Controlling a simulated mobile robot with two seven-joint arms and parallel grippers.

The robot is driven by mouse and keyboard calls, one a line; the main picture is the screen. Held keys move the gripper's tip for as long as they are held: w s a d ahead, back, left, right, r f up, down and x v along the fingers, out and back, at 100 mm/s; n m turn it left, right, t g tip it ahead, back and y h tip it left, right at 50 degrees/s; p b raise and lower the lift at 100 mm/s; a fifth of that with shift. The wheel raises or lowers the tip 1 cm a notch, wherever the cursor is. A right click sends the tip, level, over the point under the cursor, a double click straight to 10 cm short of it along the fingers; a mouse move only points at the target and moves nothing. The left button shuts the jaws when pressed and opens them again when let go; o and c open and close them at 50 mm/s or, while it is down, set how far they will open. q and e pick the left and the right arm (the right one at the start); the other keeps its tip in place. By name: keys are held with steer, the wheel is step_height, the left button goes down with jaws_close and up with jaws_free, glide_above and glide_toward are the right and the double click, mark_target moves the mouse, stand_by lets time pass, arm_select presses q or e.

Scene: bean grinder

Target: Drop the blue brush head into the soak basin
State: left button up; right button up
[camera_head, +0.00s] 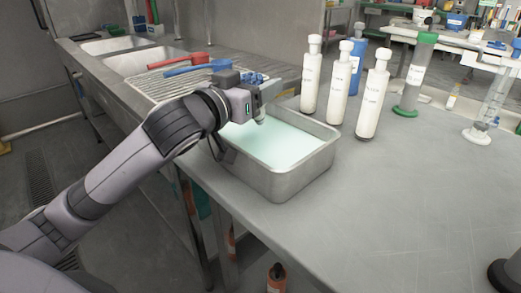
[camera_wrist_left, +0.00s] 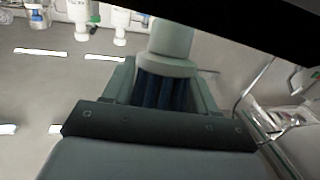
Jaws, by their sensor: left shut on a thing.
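My left gripper (camera_head: 264,100) is above the far left part of the metal soak basin (camera_head: 290,183), which holds pale green liquid. The gripper is shut on the blue brush head (camera_wrist_left: 160,91). In the left wrist view, dark blue ribs sit between the fingers, with a pale grey round part beyond them. In the head view, blue shows at the top of the gripper, and the fingers hide much of the held thing. It appears above the liquid. My right gripper is out of view.
A red brush (camera_head: 180,60) and a blue brush (camera_head: 185,71) lie on the drainboard.

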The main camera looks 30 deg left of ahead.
arm_select(q)
steer(key=o, duration=1.1)
steer(key=shift+r, duration=0.1)
steer(key=shift+s, duration=0.15)
steer(key=s, duration=0.4)
steer(key=s+a, duration=0.1)
steer(key=s, duration=0.2)
